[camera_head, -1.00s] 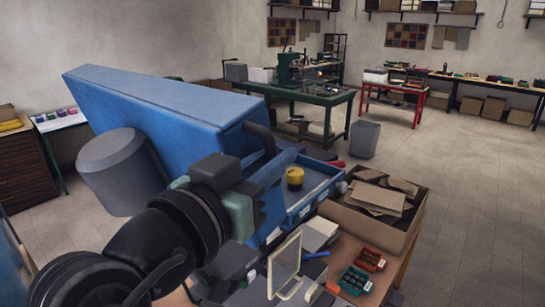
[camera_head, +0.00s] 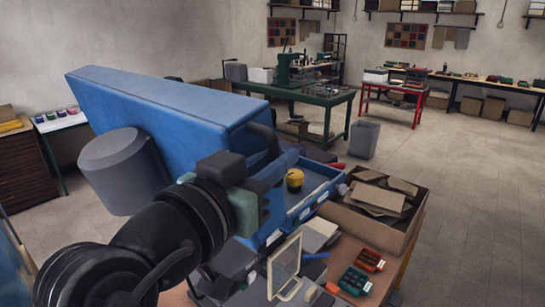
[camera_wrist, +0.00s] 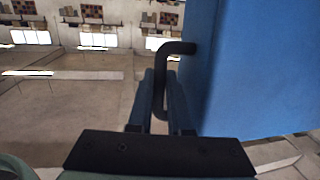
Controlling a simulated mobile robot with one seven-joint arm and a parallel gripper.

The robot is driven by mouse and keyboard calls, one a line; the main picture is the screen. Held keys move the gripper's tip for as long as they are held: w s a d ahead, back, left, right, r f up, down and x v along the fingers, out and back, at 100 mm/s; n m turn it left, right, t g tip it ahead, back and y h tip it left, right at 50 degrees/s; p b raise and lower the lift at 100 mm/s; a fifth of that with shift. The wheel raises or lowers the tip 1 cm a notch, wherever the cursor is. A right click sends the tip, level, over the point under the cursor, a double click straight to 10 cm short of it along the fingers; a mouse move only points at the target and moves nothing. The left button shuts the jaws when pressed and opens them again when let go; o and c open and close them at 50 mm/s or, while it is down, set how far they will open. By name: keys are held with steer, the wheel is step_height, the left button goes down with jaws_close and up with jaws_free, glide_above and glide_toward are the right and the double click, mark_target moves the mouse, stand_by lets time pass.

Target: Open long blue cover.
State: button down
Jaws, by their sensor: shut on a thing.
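The long blue cover (camera_head: 165,110) stands raised and tilted above a blue open tray (camera_head: 312,192) in the head view. It also fills the right of the wrist view (camera_wrist: 265,70). Its black bar handle (camera_wrist: 178,48) sticks out from the cover's end. My gripper (camera_wrist: 158,92) is shut on this handle, with a finger on each side of it. In the head view, my gripper (camera_head: 278,168) is at the cover's right end, partly hidden by my own wrist.
A grey cylinder (camera_head: 125,172) sits against the cover's near side. A yellow round piece (camera_head: 295,180) lies in the tray. A cardboard box (camera_head: 378,218), a framed panel (camera_head: 284,265) and green and red trays (camera_head: 356,280) are at right. Open floor lies beyond.

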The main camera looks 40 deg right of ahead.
steer(key=d+y+p, duration=0.1)
steer(key=d+r+y+p, duration=0.1)
steer(key=d+p, duration=0.1)
steer(key=shift+w+d+r+g, duration=0.1)
steer(key=shift+w+r+g, duration=0.05)
steer(key=shift+g, duration=0.15)
steer(key=c, duration=1.1)
jaws_free()
steer(key=b+v, duration=0.5)
steer(key=v, duration=0.8)
